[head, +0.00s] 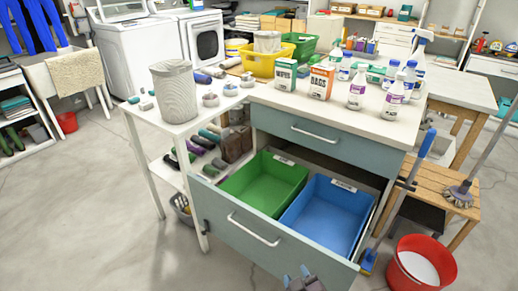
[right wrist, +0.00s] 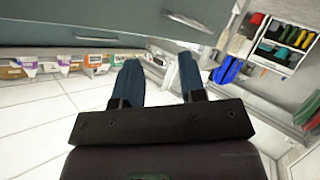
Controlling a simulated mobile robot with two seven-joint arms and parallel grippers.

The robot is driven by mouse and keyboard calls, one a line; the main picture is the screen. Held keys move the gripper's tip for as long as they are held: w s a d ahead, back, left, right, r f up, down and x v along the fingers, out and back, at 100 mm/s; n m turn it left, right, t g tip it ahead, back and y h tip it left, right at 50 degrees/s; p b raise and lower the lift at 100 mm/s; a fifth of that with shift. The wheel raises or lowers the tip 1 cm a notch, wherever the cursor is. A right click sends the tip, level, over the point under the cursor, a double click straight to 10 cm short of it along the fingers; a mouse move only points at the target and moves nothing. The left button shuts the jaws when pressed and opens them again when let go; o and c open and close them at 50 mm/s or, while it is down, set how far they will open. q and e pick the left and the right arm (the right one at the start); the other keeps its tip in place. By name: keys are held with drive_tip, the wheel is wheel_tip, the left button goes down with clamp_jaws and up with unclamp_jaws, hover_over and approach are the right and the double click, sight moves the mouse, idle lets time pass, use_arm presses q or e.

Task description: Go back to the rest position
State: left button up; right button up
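My right gripper (head: 297,276) shows at the bottom edge of the head view, just in front of the open drawer. In the right wrist view its two blue fingers (right wrist: 158,75) stand apart with nothing between them, so it is open and empty. The lower drawer (head: 235,228) of the grey-blue cabinet is pulled out. A green bin (head: 262,185) and a blue bin (head: 326,216) sit in it side by side, both looking empty. The gripper appears apart from the drawer handle (head: 254,230). My left gripper is not in view.
Bottles (head: 357,90) and boxes (head: 321,80) stand on the countertop. A white side table (head: 165,118) is left of the cabinet. A red bucket (head: 420,266) and a blue-handled broom (head: 408,180) are at the right. The floor (head: 90,220) at front left is clear.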

use_arm(q)
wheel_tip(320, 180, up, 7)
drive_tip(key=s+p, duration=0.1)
drive_tip(key=p, duration=0.7)
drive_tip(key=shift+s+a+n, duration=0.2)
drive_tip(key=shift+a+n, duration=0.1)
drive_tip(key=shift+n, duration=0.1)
use_arm(e)
drive_tip(key=s+d+r+m+g, duration=0.1)
drive_tip(key=s+d+r+m, duration=0.1)
drive_tip(key=s+d, duration=0.7)
drive_tip(key=s+d+r+m+g+h, duration=0.1)
drive_tip(key=s+d+r+m, duration=0.2)
drive_tip(key=s+d, duration=0.6)
drive_tip(key=s+m, duration=0.1)
drive_tip(key=s, duration=0.4)
drive_tip(key=shift+h, duration=0.3)
drive_tip(key=shift+r, duration=0.1)
idle(3.8)
